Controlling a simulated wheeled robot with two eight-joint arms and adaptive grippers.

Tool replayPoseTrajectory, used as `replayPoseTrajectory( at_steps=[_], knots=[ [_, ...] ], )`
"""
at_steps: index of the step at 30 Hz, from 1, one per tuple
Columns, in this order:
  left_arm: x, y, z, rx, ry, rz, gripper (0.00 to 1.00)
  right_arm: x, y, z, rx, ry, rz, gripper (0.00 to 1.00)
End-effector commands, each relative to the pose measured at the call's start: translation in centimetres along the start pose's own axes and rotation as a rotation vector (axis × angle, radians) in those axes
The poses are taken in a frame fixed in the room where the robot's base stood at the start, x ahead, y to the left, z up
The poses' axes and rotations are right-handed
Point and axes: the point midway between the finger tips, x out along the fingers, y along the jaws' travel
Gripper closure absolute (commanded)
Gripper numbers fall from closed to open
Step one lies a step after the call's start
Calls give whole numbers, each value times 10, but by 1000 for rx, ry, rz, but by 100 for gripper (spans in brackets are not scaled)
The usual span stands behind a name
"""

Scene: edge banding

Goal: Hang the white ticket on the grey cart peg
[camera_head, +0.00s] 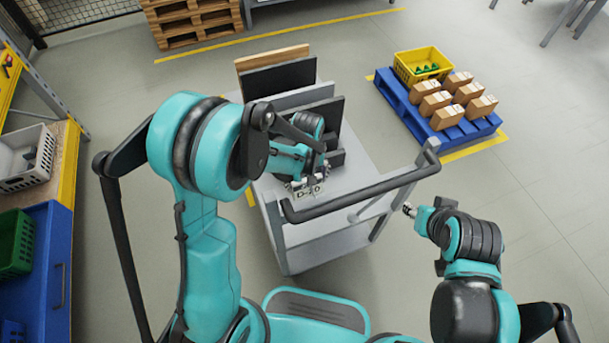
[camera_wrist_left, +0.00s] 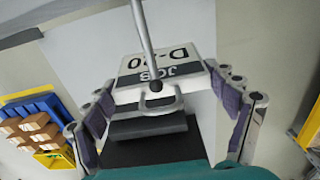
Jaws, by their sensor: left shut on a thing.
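The white ticket (camera_head: 308,193) shows in the head view at the cart's handle end, at my left gripper (camera_head: 303,183). In the left wrist view, the ticket (camera_wrist_left: 165,66) reads "JOB D-20" upside down and has a loop at its lower edge. My left gripper (camera_wrist_left: 176,76) is shut on the ticket's two sides. The grey peg (camera_wrist_left: 146,40) crosses in front of the ticket. Its dark round end lies at the loop; I cannot tell whether it passes through. My right gripper (camera_head: 409,210) is right of the cart, away from the ticket; its finger opening is unclear.
The grey cart (camera_head: 350,176) carries upright dark and wooden panels (camera_head: 279,78) at its far end. Its dark handle (camera_head: 352,200) runs along the near side. A blue pallet (camera_head: 466,131) with boxes and a yellow crate stands right. A workbench (camera_head: 63,165) stands left.

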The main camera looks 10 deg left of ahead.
Motion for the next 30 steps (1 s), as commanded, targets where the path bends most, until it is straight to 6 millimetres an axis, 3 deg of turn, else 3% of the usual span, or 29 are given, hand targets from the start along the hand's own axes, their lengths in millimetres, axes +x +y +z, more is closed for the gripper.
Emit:
replayPoseTrajectory(
  at_steps=[18,30],
  knots=[
    [3,0,39,1,0,0,30,-2,0,-1,0,0,0,59],
    [12,0,50,0,0,0,30,8,0,6,0,0,0,59]
  ],
)
